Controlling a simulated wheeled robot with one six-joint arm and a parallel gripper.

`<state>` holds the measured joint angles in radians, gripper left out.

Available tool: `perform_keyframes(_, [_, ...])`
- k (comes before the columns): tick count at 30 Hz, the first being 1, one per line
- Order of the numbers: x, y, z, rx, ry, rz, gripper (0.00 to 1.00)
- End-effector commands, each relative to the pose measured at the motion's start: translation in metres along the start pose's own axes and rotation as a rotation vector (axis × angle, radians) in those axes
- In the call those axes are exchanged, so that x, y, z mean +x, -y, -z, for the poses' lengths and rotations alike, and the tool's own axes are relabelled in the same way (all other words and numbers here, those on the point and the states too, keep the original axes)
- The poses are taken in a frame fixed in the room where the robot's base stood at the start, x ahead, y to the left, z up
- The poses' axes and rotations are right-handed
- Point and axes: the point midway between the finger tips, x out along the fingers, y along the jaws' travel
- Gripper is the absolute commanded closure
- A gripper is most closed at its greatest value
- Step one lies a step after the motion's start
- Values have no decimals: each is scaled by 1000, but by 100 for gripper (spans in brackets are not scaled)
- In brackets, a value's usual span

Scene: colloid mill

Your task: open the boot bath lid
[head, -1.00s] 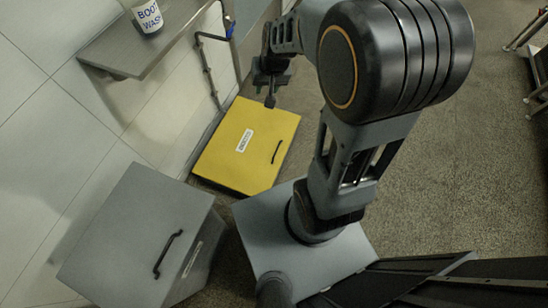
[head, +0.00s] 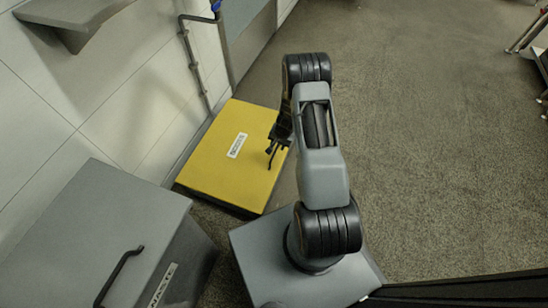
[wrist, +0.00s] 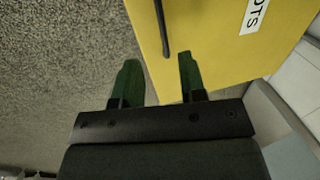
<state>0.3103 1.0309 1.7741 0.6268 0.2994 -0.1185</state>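The boot bath lid is the yellow panel (head: 215,165) on the low box by the wall. It lies flat and shut, with a white label (head: 237,145) on top. In the wrist view the yellow lid (wrist: 222,60) fills the upper right, with its black bar handle (wrist: 162,28) near its edge. My gripper (head: 271,158) hangs over the lid's right edge in the head view, where the handle is hard to tell from the fingers. In the wrist view my gripper (wrist: 160,70) is open and empty; the handle lies ahead of the fingertips, between them in the picture.
A grey lidded bin (head: 95,235) with a black handle (head: 118,275) stands at the lower left. A grey shelf (head: 75,10) and a pipe (head: 195,60) are on the left wall. The floor (head: 430,140) to the right is clear.

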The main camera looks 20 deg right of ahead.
Motion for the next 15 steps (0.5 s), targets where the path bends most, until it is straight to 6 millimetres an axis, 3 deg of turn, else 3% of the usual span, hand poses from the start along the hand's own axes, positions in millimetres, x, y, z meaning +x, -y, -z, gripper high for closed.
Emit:
perform_keyframes(1, [15,-1,-1,-1,2,-1,62])
perform_keyframes(6, [49,-1,-1,-2,2,-1,62])
perform_keyframes(15, [93,0,0,-2,1,0,62])
